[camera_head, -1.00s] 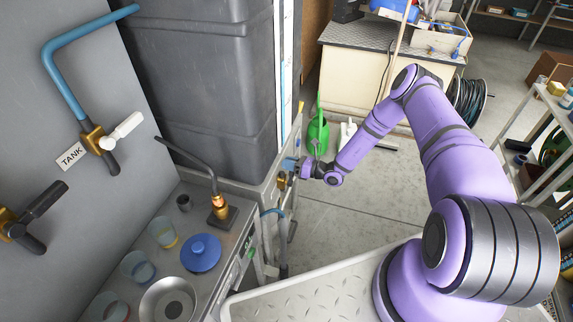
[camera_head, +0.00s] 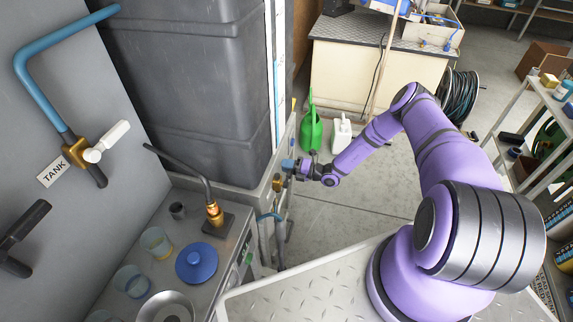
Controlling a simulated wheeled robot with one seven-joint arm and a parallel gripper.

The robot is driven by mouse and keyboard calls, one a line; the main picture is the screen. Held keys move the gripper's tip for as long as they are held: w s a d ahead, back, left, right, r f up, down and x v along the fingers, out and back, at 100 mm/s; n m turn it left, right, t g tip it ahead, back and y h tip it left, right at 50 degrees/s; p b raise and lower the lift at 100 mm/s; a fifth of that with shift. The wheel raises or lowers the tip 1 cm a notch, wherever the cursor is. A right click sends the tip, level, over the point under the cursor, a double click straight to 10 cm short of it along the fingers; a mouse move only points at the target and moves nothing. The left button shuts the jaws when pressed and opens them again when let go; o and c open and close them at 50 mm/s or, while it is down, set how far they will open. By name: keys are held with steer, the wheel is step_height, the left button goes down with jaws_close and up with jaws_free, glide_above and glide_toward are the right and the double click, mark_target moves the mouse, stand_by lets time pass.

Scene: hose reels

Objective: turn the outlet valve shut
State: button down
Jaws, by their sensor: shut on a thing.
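The brass outlet valve (camera_head: 277,183) is on the right side of the bench below the dark tank, above a hose and pipe that run down. It is small in the view. My gripper (camera_head: 289,165) is at the top of this valve, shut on its handle, and a small blue part shows at the fingertips. The fingers and most of the handle are hidden or too small to make out, so the handle's exact angle cannot be told.
A white-handled valve (camera_head: 105,141) sits by the TANK label (camera_head: 53,172), with a black lever (camera_head: 25,235) lower left. The bench holds cups, a blue lid (camera_head: 196,263) and a burner (camera_head: 214,212). A green watering can (camera_head: 311,127) stands beyond my gripper.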

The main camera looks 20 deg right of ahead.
steer(key=shift+w+d+f+m, duration=0.1)
steer(key=shift+d+f+m, duration=0.05)
steer(key=shift+f+m, duration=0.9)
steer(key=shift+r+m, duration=0.1)
steer(key=shift+m, duration=0.15)
steer(key=c, duration=0.9)
jaws_free()
steer(key=v, duration=1)
steer(key=shift+s+d, duration=0.25)
steer(key=shift+d, duration=0.05)
